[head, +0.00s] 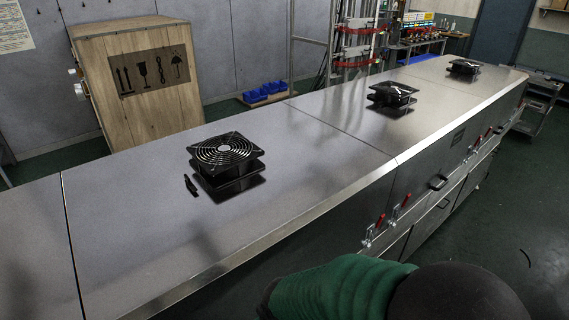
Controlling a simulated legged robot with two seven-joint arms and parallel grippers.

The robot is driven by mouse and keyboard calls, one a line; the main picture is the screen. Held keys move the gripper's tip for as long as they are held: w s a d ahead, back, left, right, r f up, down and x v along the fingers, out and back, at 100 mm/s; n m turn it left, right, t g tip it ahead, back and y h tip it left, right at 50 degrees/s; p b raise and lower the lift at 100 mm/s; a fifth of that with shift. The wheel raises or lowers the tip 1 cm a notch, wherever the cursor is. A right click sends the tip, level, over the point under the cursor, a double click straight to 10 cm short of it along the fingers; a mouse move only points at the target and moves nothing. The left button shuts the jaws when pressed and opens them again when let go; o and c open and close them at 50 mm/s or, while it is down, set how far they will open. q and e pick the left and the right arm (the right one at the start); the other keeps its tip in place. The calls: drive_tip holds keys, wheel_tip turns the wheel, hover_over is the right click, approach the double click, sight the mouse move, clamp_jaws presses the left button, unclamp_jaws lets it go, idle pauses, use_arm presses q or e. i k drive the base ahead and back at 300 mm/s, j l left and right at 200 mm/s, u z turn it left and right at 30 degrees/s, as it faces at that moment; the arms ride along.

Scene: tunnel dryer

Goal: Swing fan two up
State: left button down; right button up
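Three black fans sit in a row along the steel top of the tunnel dryer (290,140). The nearest fan (226,150) shows a round ringed guard and sits over a dark square base. The middle fan (393,91) is farther along the top; it appears to lie flat over its dark base, though its exact tilt is hard to tell. The farthest fan (464,66) is small near the far end. A green and black part, likely of my own arm, shows at the bottom. Neither gripper is in view.
A small black piece (191,186) lies beside the nearest fan. Red-handled latches (394,214) and a black handle (437,182) line the dryer's front side. A wooden crate (140,80) and blue bins (265,92) stand behind. The floor at right is mostly clear.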

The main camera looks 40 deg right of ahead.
sight(236, 156)
drive_tip(key=z, duration=0.85)
drive_tip(key=l+u, duration=0.1)
drive_tip(key=l, duration=0.45)
